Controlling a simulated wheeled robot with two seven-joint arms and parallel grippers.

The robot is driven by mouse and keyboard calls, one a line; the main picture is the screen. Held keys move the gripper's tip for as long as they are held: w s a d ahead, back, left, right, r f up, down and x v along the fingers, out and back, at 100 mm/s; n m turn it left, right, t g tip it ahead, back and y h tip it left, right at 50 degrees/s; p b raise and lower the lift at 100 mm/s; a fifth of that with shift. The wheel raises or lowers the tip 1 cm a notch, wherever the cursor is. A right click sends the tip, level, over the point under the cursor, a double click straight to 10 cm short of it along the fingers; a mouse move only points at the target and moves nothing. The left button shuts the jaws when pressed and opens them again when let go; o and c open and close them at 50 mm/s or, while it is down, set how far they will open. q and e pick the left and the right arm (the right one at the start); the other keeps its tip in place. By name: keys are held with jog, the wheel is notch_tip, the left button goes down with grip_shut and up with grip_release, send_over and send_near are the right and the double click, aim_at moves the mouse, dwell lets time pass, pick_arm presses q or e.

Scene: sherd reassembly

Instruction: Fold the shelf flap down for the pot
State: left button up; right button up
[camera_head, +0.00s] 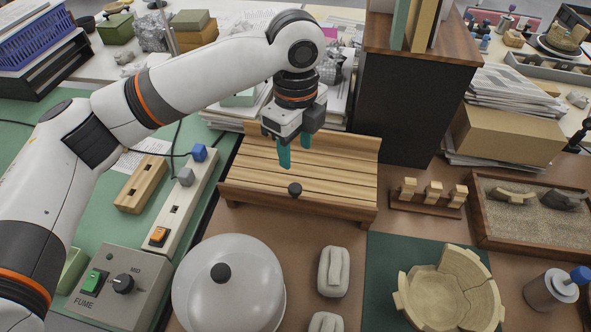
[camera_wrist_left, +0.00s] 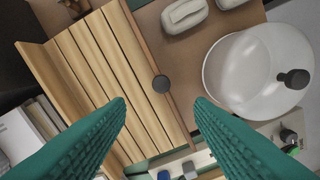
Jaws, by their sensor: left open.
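The wooden slatted shelf (camera_head: 325,182) stands on the brown table, with an upright back board. A dark round knob (camera_head: 295,189) sits at the front edge of its slats. I cannot tell whether the slatted panel is a flap, or its exact tilt. The shelf (camera_wrist_left: 90,75) and knob (camera_wrist_left: 161,84) also show in the left wrist view. The pot (camera_head: 440,292), tan and cracked, lies on a dark green mat at the lower right. My left gripper (camera_head: 295,155) is open and empty above the slats, behind the knob. In the wrist view the knob appears between its teal fingers (camera_wrist_left: 160,108), apart from them. My right gripper is out of view.
A white lidded dome (camera_head: 228,288) and pale wrapped blocks (camera_head: 333,271) stand in front of the shelf. A power strip (camera_head: 182,205) is at its left. A dark cabinet (camera_head: 410,110) rises behind it, and a rack of small wooden blocks (camera_head: 428,198) is at its right.

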aim_at(295, 188)
pick_arm(q)
notch_tip(295, 188, down, 10)
jog(key=shift+s+f, duration=0.1)
jog(key=shift+f, duration=0.15)
grip_shut()
dwell(0.3)
